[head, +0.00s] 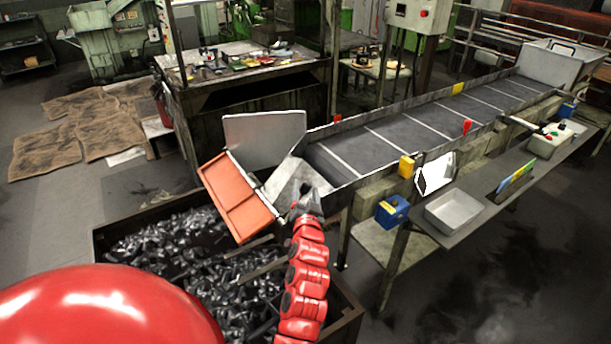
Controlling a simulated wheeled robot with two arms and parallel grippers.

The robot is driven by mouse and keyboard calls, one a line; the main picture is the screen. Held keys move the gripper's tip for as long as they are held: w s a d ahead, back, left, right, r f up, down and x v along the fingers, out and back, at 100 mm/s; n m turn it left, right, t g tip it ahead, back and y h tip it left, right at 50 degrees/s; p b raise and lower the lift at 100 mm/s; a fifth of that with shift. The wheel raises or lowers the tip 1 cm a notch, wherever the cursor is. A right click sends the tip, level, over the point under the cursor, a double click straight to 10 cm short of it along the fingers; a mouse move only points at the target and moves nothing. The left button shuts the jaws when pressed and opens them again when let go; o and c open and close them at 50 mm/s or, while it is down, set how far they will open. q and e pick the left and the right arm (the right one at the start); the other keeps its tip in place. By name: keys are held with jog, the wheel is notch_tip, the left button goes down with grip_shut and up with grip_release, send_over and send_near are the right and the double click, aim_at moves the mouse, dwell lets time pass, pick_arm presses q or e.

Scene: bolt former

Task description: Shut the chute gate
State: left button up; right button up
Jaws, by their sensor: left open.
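The orange-red chute gate (237,196) is a flat framed panel at the left of the chute's lower end. It is swung out at an angle, above the edge of the bin, and looks open. The grey metal chute (290,184) slopes down from the conveyor's end beside it. My left gripper (306,192) is in front of the chute's lower end, to the right of the gate and apart from it in the picture. It is open and appears empty; its fingertips are small and partly blend with the metal behind. My right gripper is not in view.
A bin (350,318) full of dark bolts stands below the chute. A grey upright plate (265,138) rises behind the gate. The conveyor (400,135) runs to the upper right. A side shelf holds a metal tray (454,211). Floor at right is clear.

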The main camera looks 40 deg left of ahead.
pick_arm(q)
jog(key=shift+x, duration=2.6)
jog(key=shift+f, duration=0.1)
jog(key=shift+c, duration=0.3)
grip_shut()
